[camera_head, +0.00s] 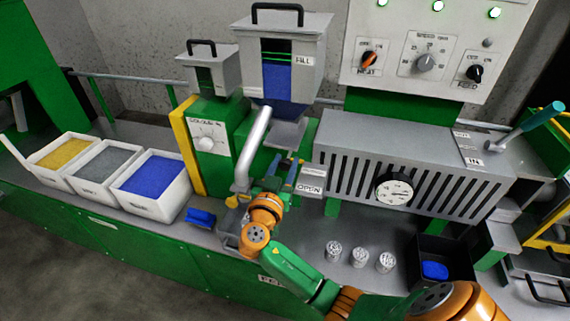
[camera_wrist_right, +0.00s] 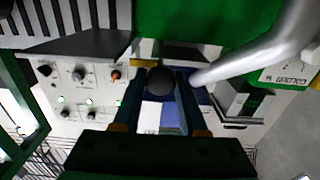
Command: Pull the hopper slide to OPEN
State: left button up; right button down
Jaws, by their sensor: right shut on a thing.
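The hopper (camera_head: 308,85) is a grey box with a window showing blue granules, above the machine's green body. An OPEN label (camera_head: 310,188) is on a pale plate below it, just right of my right gripper (camera_head: 284,165). In the right wrist view, a round black knob (camera_wrist_right: 160,82) sits between the two fingertips of my right gripper (camera_wrist_right: 164,88). The gripper is shut on this knob. The slide itself is mostly hidden behind the gripper in the head view, and I cannot tell its exact position. My left gripper is not in view.
A bent silver pipe (camera_head: 252,150) stands close left of my right gripper. A slotted grey housing (camera_head: 340,160) with a gauge (camera_head: 394,189) is to the right. White bins (camera_head: 158,208) stand left; small cups (camera_head: 359,256) and a black tray (camera_head: 458,248) stand front right.

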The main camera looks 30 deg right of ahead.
dwell(0.8)
jog(key=shift+a+f, duration=0.1)
jog(key=shift+a, duration=0.05)
jog(key=b+v, duration=0.2)
jog(key=v, duration=0.4)
jog(key=shift+f+b, duration=0.1)
jog(key=shift+b, duration=0.2)
jog(key=shift+c, duration=2.4)
grip_release()
jog(key=shift+s, duration=0.1)
